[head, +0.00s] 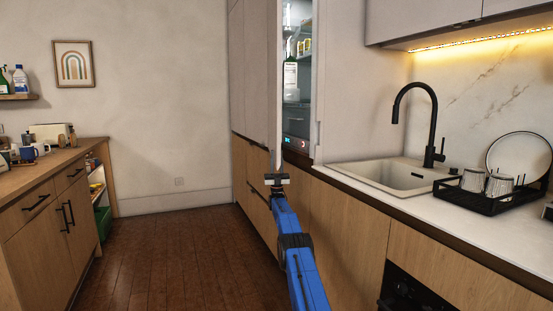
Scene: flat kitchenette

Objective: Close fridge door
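The fridge (297,120) stands open inside the tall pale cabinet, with its lit shelves, bottles and a small display showing. The fridge door (280,100) appears nearly edge-on as a thin pale strip at the left of the opening. Its full face and exact angle are hard to tell. My gripper (277,179) is at the end of my blue arm, in the picture just below the door's lower end. I cannot tell whether it touches the door, and its fingers are too small to read as open or shut.
The counter with sink (388,176), black tap (432,120) and dish rack (490,200) runs along the right, close to my arm. A wooden sideboard (50,215) stands at the left. The wooden floor (170,250) between them is clear.

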